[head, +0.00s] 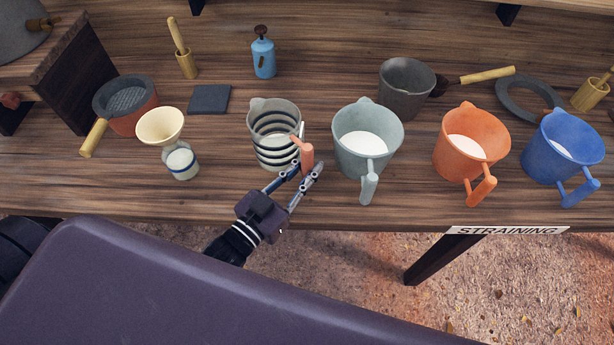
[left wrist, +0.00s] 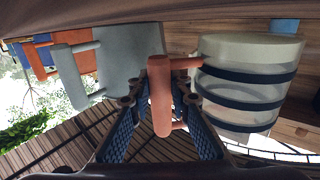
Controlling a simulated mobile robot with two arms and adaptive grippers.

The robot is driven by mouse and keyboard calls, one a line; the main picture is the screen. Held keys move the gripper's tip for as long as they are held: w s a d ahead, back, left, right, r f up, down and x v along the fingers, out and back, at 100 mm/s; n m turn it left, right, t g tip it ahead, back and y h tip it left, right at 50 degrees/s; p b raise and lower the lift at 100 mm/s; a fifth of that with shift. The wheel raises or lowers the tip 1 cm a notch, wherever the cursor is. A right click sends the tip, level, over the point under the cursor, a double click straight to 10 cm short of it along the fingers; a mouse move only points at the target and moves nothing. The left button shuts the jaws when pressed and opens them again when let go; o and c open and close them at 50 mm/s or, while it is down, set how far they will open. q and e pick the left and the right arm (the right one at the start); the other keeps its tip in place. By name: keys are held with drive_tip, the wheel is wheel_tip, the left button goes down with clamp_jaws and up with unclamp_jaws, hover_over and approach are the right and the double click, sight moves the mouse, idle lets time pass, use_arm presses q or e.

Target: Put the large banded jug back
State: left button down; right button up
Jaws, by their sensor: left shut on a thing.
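My left gripper (head: 305,169) reaches in from the front and is shut on the jug's orange handle. In the left wrist view the handle (left wrist: 160,95) is between the two fingers, with the banded jug (left wrist: 245,92) to the right. My right gripper is not in view.
A grey-green jug (head: 350,161) stands close on the right, then an orange jug (head: 455,165) and a blue jug (head: 545,165). On the left are a small banded jar with a cream funnel (head: 160,128) and a dark square slab (head: 210,99). Behind stands a dark grey pot (head: 405,95).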

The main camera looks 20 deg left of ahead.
use_arm(q)
drive_tip(key=shift+f+b, duration=0.3)
drive_tip(key=shift+f, duration=0.35)
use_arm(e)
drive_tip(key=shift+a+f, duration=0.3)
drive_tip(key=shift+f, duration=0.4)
use_arm(q)
drive_tip(key=shift+f, duration=0.1)
drive_tip(key=c, duration=1.8)
unclamp_jaws()
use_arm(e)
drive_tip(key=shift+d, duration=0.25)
